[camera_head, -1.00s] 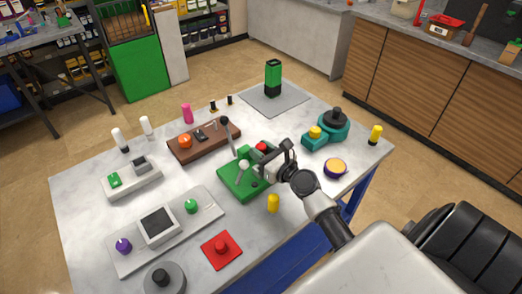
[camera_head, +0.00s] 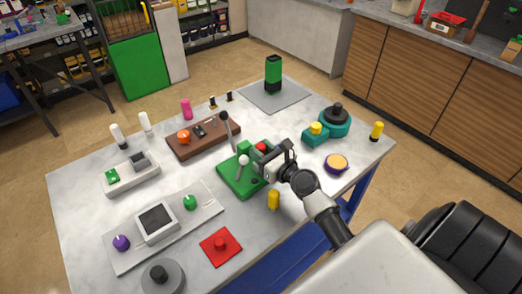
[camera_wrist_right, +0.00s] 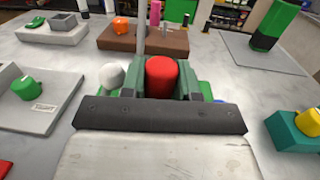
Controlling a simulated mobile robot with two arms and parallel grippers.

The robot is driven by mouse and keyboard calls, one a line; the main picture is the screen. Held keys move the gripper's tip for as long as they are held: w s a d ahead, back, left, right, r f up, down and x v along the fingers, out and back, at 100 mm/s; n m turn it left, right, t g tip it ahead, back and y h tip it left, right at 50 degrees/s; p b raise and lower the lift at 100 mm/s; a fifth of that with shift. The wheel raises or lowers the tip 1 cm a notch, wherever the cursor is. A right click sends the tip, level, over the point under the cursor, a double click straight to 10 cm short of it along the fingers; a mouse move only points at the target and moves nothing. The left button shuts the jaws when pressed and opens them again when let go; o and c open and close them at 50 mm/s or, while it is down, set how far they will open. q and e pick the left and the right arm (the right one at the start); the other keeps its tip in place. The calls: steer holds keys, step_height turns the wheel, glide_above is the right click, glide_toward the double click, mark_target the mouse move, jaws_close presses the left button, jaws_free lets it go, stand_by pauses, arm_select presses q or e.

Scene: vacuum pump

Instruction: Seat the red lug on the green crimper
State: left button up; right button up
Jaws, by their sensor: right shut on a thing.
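The green crimper (camera_head: 238,178) stands on the table, with a white ball-topped lever (camera_head: 243,160). The red lug (camera_head: 261,147) is at my right gripper (camera_head: 268,152), over the crimper's far right part. I cannot tell whether the lug touches the crimper's seat. The left gripper is not in view.
A brown board (camera_head: 203,138) with an orange knob lies behind the crimper. A teal device (camera_head: 334,122) and a purple-yellow disc (camera_head: 336,164) are to the right.

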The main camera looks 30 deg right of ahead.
steer(key=shift+f+b, duration=0.5)
steer(key=shift+f, duration=0.2)
stand_by(0.7)
steer(key=o, duration=1)
steer(key=shift+r+p, duration=4.55)
steer(key=shift+p, duration=0.15)
